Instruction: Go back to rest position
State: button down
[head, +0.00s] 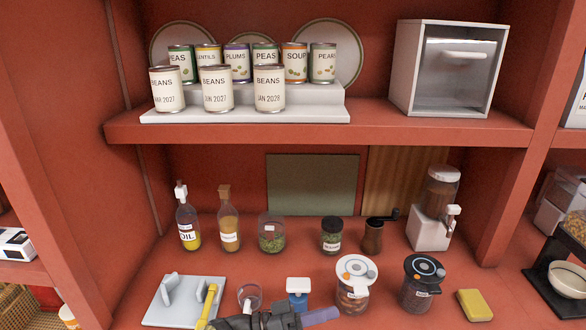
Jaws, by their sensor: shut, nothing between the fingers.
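My gripper (268,320) shows as a dark shape at the bottom edge of the head view, low in front of the lower shelf. It is shut and empty. Its lower part is cut off by the picture edge. It is well below and apart from the cans. Three white BEANS cans, the left (167,90), the middle (216,89) and the right (268,89), stand upright in the front row of a white stepped riser (310,115) on the upper shelf. Behind them stands a row of several cans, including plums (237,63) and soup (295,62).
A white bin (403,68) stands right on the upper shelf (380,125). The lower shelf holds an oil bottle (188,220), jars, a grinder (373,236), a dispenser (432,215), lidded canisters (355,285) and a yellow sponge (475,305). Objects crowd around my gripper.

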jog(key=s+d+f+n+g+y, duration=0.3)
jog(key=d+f+y, duration=0.2)
jog(key=f+y, duration=0.15)
jog(key=s+d+f+n+g+y, duration=0.2)
jog(key=s+d+f+g+y, duration=0.1)
jog(key=d+f+y, duration=0.4)
notch_tip(320, 180, up, 8)
jog(key=w+a+n+t+y, duration=0.2)
jog(key=t+y, duration=0.3)
jog(key=y, duration=0.1)
jog(key=shift+w+a+r+n+t, duration=0.2)
jog(key=shift+n+t, duration=0.2)
